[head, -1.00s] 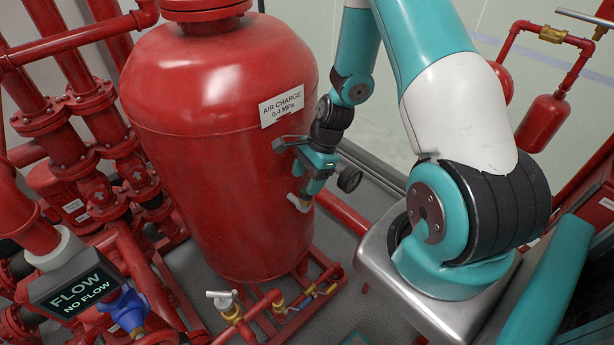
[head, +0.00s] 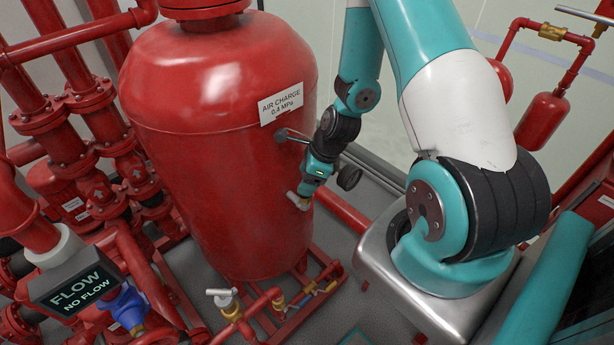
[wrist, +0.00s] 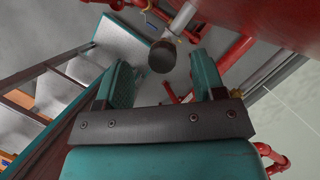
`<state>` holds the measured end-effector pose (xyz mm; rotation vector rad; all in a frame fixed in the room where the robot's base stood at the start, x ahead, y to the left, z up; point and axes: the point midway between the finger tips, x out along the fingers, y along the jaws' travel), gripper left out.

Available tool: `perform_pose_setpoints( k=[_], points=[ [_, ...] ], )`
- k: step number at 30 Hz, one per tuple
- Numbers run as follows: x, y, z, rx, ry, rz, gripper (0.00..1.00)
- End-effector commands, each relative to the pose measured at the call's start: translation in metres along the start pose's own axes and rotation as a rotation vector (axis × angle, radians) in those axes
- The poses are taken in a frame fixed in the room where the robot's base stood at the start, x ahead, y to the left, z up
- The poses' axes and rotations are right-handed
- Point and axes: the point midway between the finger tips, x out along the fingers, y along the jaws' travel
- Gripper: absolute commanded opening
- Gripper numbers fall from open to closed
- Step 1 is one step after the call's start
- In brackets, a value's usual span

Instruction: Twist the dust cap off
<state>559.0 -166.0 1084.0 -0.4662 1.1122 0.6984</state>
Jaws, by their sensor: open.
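The dust cap (wrist: 162,57) shows in the wrist view as a dark round cap on the end of a pale metal stem (wrist: 181,22). My gripper (wrist: 164,74) is open, with one teal finger on each side of the line to the cap. The cap appears just beyond the fingertips and a little towards the upper left of the gap. I see no finger contact. In the head view my gripper (head: 310,186) is just above a small silver fitting (head: 299,201) on the tank's lower right side. I cannot make out the cap there; my gripper probably hides it.
The large red tank (head: 215,150) stands directly left of my gripper. A dark rod (head: 292,134) sticks out of the tank near my wrist, and a dark disc (head: 349,178) is close on the right. Red pipes with a silver-handled valve (head: 222,297) run below.

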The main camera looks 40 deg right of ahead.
Motion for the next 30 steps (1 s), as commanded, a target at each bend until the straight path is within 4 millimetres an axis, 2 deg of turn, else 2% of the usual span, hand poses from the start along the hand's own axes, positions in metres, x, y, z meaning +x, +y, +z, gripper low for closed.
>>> perform_pose_setpoints(
  k=[15,23,26,30],
  points=[
    [0.032,0.0,-0.013,-0.001,0.0,-0.001,0.63],
    [0.032,0.0,-0.013,-0.001,0.0,-0.001,0.63],
    [0.032,-0.001,-0.013,-0.001,-0.001,-0.001,0.45],
    [0.032,-0.001,-0.013,-0.001,-0.001,-0.001,0.13]
  ],
)
